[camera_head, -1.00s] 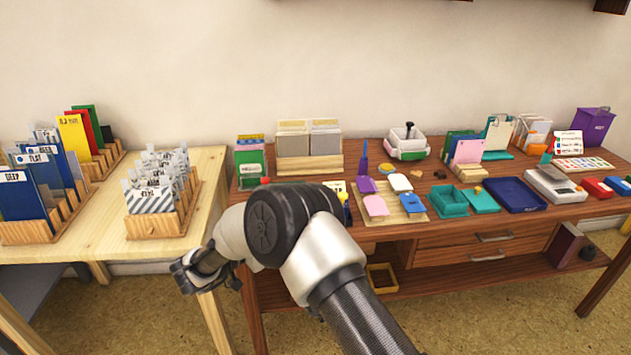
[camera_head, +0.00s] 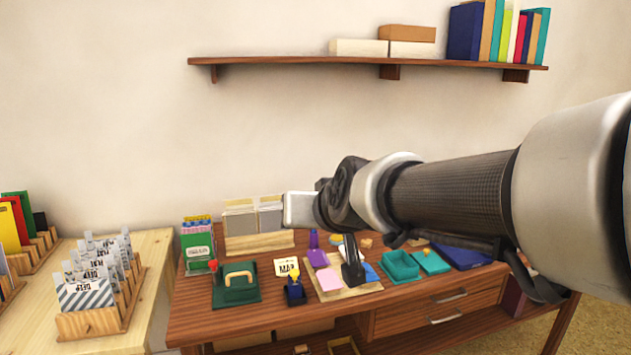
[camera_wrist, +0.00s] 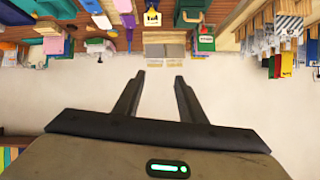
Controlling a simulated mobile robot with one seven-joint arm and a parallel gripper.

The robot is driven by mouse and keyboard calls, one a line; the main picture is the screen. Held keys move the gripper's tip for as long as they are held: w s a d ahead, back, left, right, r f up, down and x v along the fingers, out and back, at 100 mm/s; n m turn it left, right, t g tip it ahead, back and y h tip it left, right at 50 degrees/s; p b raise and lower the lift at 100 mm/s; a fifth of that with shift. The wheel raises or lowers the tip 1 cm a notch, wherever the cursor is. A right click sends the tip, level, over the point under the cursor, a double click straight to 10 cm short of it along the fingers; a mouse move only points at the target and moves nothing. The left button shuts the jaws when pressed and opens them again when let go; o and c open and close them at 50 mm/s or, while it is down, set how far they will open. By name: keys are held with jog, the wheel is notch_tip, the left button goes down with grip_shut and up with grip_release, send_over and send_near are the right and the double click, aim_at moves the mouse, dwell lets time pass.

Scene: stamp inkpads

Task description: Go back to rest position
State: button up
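My gripper (camera_wrist: 160,76) shows in the wrist view with its two dark fingers spread apart and nothing between them. It points at the bare wall, and the desk appears upside down along the top of that view. In the head view my arm reaches in from the right, raised in front of the desk (camera_head: 240,322). A dark finger of my gripper hangs over the mat with the pink and purple pads (camera_head: 330,279). The arm hides part of the desk's back and right side.
A green pad with a handle (camera_head: 238,283), a MAP card (camera_head: 286,267) and teal trays (camera_head: 400,266) lie on the desk. A wall shelf (camera_head: 350,61) with boxes and books hangs above. A pale table (camera_head: 45,330) with card racks stands left.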

jog(key=s+d+f+m+g+h+p, duration=0.1)
jog(key=s+d+f+g+h, duration=0.2)
jog(key=s+d, duration=0.65)
jog(key=s+d+f+m+g+h, duration=0.15)
jog(key=s+d+f, duration=0.4)
jog(key=s, duration=0.75)
notch_tip(320, 180, up, 24)
jog(key=p, duration=2.3)
jog(key=shift+w+d+r+n+g+y+p, duration=0.25)
jog(key=shift+n+g+y+p, duration=0.1)
jog(key=shift+g+p, duration=0.1)
jog(key=shift+a, duration=0.15)
